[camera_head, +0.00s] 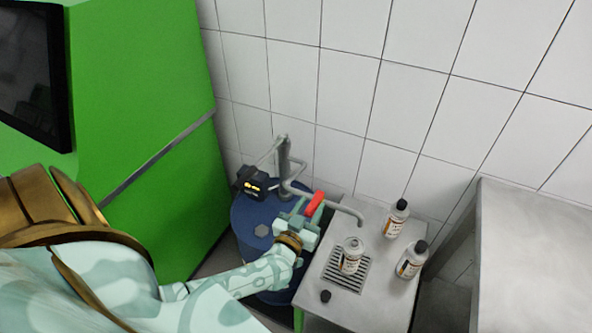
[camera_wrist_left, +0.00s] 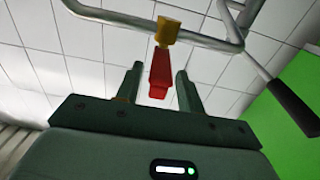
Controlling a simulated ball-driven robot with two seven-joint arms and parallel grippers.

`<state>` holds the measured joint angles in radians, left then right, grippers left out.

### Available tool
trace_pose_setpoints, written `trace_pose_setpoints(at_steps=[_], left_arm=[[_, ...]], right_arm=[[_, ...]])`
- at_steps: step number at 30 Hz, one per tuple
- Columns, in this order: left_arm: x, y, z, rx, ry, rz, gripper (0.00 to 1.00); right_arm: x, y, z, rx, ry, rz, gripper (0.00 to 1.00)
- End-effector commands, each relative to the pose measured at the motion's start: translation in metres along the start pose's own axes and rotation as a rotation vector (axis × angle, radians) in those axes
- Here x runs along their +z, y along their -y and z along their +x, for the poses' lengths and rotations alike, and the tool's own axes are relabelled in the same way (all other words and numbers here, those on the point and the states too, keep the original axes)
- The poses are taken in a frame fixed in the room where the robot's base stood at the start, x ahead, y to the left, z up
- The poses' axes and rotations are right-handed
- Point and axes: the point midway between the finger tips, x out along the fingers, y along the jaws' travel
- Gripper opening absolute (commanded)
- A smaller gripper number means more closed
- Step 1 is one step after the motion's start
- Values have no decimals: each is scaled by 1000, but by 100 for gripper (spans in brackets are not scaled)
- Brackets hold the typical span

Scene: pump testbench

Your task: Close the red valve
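The red valve handle (camera_head: 315,203) sits on the bent metal pipe (camera_head: 347,211) above the blue drum. In the left wrist view the red handle (camera_wrist_left: 160,72) hangs from a yellow valve body (camera_wrist_left: 167,30) on the pipe (camera_wrist_left: 110,16). My left gripper (camera_head: 303,208) is right at the handle. In the left wrist view its fingers (camera_wrist_left: 159,80) stand apart, one on each side of the handle, with gaps visible. The gripper is open. Part of the valve is hidden behind the gripper in the head view. My right gripper is not in view.
The blue drum (camera_head: 246,218) carries a dark pump unit (camera_head: 256,184). An open bottle (camera_head: 351,256) stands on the grate under the spout, with a black cap (camera_head: 325,296) nearby. Two capped bottles (camera_head: 397,219) (camera_head: 412,260) stand right. A green cabinet (camera_head: 150,90) is left.

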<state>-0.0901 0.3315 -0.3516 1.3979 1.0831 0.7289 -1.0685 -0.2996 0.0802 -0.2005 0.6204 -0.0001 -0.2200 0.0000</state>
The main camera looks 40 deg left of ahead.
Motion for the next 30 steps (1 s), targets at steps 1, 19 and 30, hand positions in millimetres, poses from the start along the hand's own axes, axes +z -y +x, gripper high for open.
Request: trace_pose_setpoints(at_steps=[1,19,30], left_arm=[[-1,0,-11,0,2,-1,38],[0,0,-143,1,1,1,38],[0,0,-149,1,-1,0,38]], right_arm=[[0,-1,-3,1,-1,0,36],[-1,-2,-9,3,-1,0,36],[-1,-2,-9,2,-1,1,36]])
